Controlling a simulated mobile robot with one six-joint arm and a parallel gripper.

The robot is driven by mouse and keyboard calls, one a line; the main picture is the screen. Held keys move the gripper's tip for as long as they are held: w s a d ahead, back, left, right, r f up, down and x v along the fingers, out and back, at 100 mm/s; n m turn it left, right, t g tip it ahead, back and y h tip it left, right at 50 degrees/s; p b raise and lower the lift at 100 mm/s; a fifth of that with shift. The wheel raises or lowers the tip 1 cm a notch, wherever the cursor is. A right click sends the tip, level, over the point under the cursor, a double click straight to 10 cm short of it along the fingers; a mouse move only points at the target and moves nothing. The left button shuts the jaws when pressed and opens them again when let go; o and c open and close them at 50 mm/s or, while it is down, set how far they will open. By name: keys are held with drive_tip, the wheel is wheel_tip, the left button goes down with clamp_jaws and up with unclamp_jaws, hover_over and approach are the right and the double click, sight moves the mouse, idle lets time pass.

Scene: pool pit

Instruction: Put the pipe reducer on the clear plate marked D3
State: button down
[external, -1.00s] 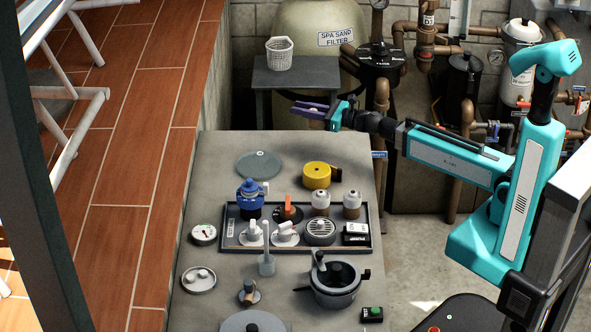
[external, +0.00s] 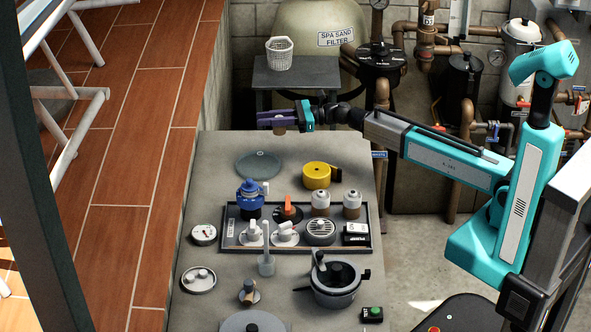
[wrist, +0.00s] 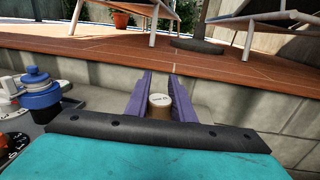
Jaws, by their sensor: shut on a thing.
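My gripper (external: 264,119) has purple fingers and is above the far edge of the bench, shut on the pipe reducer (external: 279,129). The reducer is a small tan-brown piece showing below the fingers. In the wrist view the reducer (wrist: 160,101) has a pale round top and sits between the two fingers (wrist: 160,88). A round clear plate (external: 259,165) lies flat on the bench, nearer the camera than the gripper and a little left of it. Its marking is too small to read. The plate's top looks bare.
A dark tray (external: 230,243) of fittings, with a blue-topped valve (external: 249,196), stands nearer the camera than the plate. A yellow round piece (external: 317,175) lies right of the plate. A small table (external: 297,75) with a white basket (external: 279,53) stands behind the bench.

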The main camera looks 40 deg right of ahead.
drive_tip(key=w+a+r+n+g+y+b, duration=0.1)
drive_tip(key=a+n+g+b, duration=0.1)
drive_tip(key=a, duration=0.6)
drive_tip(key=shift+a+g+y, duration=0.3)
drive_tip(key=shift+a, duration=0.05)
hover_over(247, 166)
drive_tip(key=shift+a+f+p, duration=0.1)
drive_tip(key=shift+f+p, duration=0.35)
drive_tip(key=shift+f, duration=2.7)
drive_tip(key=shift+f, duration=0.1)
drive_tip(key=shift+f+p, duration=0.35)
drive_tip(key=shift+f, duration=1.4)
drive_tip(key=shift+f, duration=0.2)
drive_tip(key=c, duration=1.5)
unclamp_jaws()
